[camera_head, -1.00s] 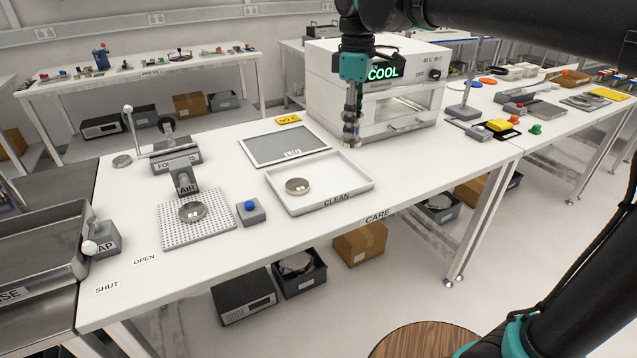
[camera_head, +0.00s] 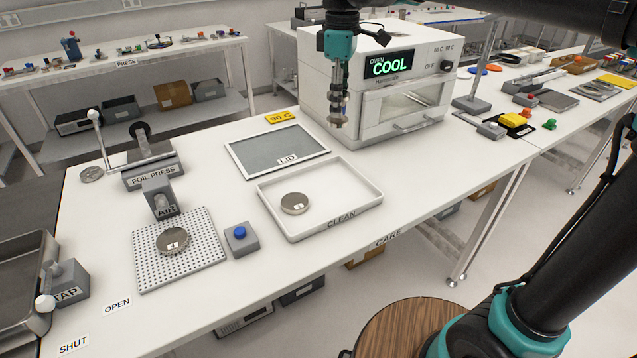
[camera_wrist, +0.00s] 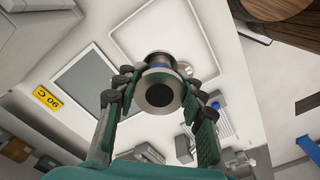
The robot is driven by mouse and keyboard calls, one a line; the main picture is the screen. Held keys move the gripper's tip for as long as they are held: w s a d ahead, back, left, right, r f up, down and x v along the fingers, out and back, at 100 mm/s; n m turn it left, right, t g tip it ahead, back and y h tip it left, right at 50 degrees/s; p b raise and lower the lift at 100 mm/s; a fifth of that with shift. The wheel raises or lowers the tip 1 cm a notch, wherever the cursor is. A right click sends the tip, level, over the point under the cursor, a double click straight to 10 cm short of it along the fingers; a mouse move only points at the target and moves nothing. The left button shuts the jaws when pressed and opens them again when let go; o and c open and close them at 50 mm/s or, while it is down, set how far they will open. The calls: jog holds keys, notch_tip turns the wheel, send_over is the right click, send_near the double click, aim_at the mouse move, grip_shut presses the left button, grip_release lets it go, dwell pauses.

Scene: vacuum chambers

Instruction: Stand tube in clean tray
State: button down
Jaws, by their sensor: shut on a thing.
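My gripper (camera_head: 339,92) is in the air in front of the oven, pointing down. It is shut on a metal tube (camera_wrist: 160,88), a flanged cylinder with a dark round end and a blue band in the wrist view. The tube hangs roughly upright in the head view. The white clean tray (camera_head: 360,205) lies on the bench below and in front of it. A round metal disc (camera_head: 294,203) lies in the tray's left part. The rest of the tray floor is bare. The tube is apart from the tray.
The oven (camera_head: 400,75) reads COOL, its door shut, close behind the gripper. A grey lid (camera_head: 270,150) lies behind the tray. To the left are a perforated air plate (camera_head: 150,270) with another disc (camera_head: 172,241), a blue button (camera_head: 239,233) and a foil press (camera_head: 150,165).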

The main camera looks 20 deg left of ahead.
notch_tip(320, 180, down, 20)
jog(key=shift+r, duration=0.15)
dwell(0.4)
jog(key=shift+f, duration=0.2)
jog(key=c, duration=0.9)
grip_release()
jog(key=shift+r, duration=0.1)
notch_tip(320, 180, up, 12)
jog(key=shift+r, duration=0.1)
